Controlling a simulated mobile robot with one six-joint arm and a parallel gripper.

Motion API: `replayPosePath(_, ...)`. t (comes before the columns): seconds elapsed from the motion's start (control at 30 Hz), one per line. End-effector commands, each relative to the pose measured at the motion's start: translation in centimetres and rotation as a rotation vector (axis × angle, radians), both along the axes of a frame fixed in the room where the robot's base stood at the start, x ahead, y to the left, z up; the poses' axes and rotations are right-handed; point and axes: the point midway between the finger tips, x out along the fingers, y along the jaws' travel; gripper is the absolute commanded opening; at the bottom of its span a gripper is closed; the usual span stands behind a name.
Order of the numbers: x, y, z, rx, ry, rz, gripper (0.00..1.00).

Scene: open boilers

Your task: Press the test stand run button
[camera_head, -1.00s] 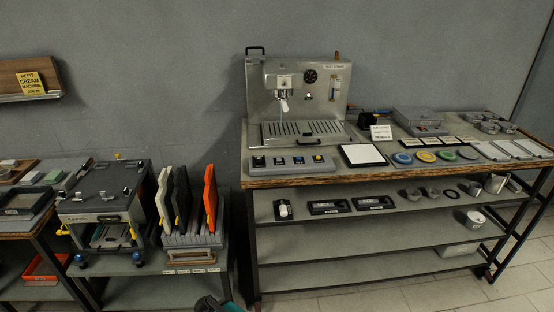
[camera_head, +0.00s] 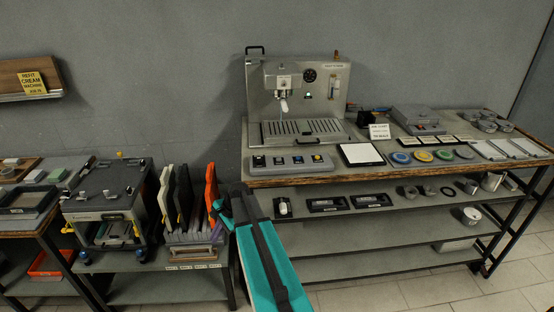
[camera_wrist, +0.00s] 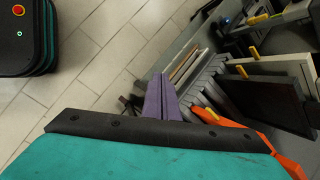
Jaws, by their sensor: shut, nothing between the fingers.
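The test stand (camera_head: 262,92) is a steel machine at the back left of the workbench, with a gauge (camera_head: 309,75), a spout and a drip tray. A small green-lit button (camera_head: 308,96) sits below the gauge. A grey control box (camera_head: 290,163) with several buttons lies in front of the stand. I cannot read which button is the run button. My gripper's purple fingers (camera_wrist: 160,97) show shut and empty in the wrist view. In the head view my teal arm rises in front of the bench's left end, with the wrist low beside the upright panels, well below the buttons.
Upright orange, black and white panels (camera_head: 180,205) stand in a rack close to my gripper. A grey machine (camera_head: 105,205) is left of them. The workbench (camera_head: 340,176) has a wooden front edge, with lower shelves. A white pad (camera_head: 361,154) and coloured discs lie right of the control box.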

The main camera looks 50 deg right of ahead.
Motion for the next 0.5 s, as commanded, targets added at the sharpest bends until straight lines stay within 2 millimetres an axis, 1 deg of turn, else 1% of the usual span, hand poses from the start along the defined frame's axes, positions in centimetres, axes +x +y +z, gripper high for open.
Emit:
replayPosePath(0.03,1.0,-1.7,1.9,0.013,-0.017,-0.051,0.0)
replayPosePath(0.2,3.1,-6.2,7.2,0.066,-0.061,-0.214,0.0)
replayPosePath(0.33,4.3,-9.4,11.1,0.108,-0.094,-0.322,0.0)
replayPosePath(0.5,4.9,-13.5,16.1,0.152,-0.136,-0.442,0.0)
